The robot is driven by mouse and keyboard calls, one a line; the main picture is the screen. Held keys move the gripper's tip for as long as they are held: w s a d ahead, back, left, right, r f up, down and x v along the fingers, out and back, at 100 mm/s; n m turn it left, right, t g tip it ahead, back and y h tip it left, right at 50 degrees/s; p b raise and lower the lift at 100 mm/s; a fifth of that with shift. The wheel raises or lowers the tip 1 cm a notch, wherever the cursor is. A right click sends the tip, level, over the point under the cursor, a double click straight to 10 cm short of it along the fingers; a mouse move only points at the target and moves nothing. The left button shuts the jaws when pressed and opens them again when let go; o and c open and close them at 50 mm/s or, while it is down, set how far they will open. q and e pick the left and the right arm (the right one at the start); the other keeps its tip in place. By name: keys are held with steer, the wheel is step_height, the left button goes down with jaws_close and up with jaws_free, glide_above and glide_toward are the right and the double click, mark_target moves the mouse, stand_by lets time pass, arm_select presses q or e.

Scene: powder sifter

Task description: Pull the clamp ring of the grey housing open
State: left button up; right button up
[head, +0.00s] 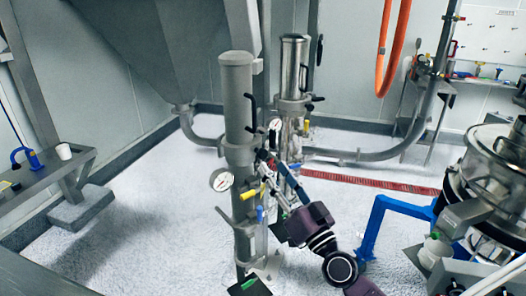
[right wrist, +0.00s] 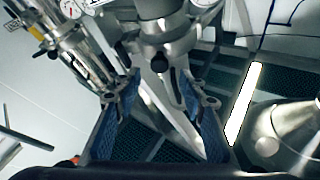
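The grey housing (head: 237,95) is a tall upright cylinder with a black handle, left of a shinier metal cylinder (head: 293,70). A collar (head: 238,153) goes around its lower part; I take this for the clamp ring, and its latch is too small to make out. My right gripper (head: 268,163) reaches in from the lower right, close to this collar. In the right wrist view the gripper (right wrist: 160,100) is open, its blue-padded fingers wide apart. A grey metal part with a black knob (right wrist: 158,62) lies beyond and between them; I cannot tell if they touch. My left gripper is not in view.
A pressure gauge (head: 221,180) and a yellow lever (head: 250,193) sit just below the collar. A bench (head: 40,180) with a white cup (head: 63,151) stands left. A blue frame (head: 372,232) and steel sifter (head: 495,165) stand right.

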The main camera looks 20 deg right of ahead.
mark_target(264, 156)
steer(key=shift+p+x, duration=0.5)
steer(key=shift+x, duration=3.05)
steer(key=shift+f, duration=0.15)
steer(key=shift+c, duration=0.4)
jaws_close()
